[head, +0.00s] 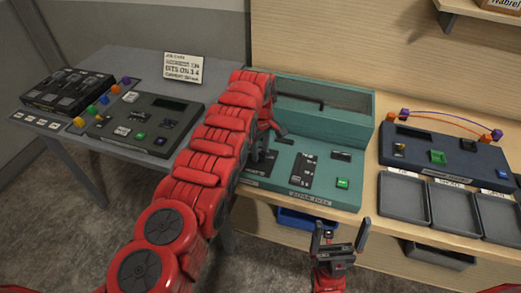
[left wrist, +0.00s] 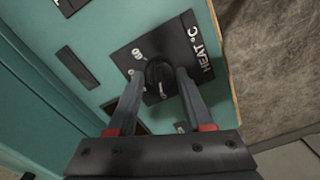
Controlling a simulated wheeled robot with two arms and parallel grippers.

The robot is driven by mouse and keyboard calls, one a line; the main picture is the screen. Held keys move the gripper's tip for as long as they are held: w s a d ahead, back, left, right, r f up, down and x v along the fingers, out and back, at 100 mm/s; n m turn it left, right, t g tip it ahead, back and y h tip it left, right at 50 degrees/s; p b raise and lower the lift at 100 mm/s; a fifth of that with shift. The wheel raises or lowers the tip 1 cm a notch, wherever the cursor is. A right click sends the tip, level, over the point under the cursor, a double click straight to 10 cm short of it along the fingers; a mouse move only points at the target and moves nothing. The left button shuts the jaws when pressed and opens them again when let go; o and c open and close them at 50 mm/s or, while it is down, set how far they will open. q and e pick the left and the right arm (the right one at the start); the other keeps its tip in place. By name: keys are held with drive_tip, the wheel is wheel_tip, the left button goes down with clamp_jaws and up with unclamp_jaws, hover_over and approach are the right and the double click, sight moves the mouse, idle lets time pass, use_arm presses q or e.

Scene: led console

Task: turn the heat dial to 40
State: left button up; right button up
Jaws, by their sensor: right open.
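The heat dial (left wrist: 160,76) is a dark round knob on a black plate (left wrist: 190,45) marked "HEAT °C", seen in the left wrist view. A few white numbers show around it, but I cannot read its setting. The plate belongs to the teal console (head: 330,165) in the head view, where my left arm mostly hides the dial. My left gripper (left wrist: 161,73) has one finger on each side of the dial; I cannot tell whether they press on it. My right gripper (head: 341,236) is open and empty, in front of the table's front edge.
On the teal console are a black switch panel (head: 301,171) and a green button (head: 342,183). A dark console (head: 445,152) and grey trays (head: 403,199) stand to the right. Another console (head: 148,122) and a sign (head: 183,68) are on the left table.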

use_arm(q)
clamp_jaws()
drive_tip(key=m+b, duration=0.2)
drive_tip(key=shift+f+m+b, duration=0.2)
drive_tip(key=shift+m+b, duration=0.1)
drive_tip(key=shift+m, duration=0.1)
drive_tip(key=m+b, duration=0.2)
drive_tip(key=shift+m+b, duration=0.3)
drive_tip(key=shift+r+m+b, duration=0.1)
drive_tip(key=shift+m+b, duration=0.35)
drive_tip(key=shift+m, duration=1.15)
drive_tip(key=shift+r+m+b, duration=0.1)
drive_tip(key=shift+m+b, duration=0.2)
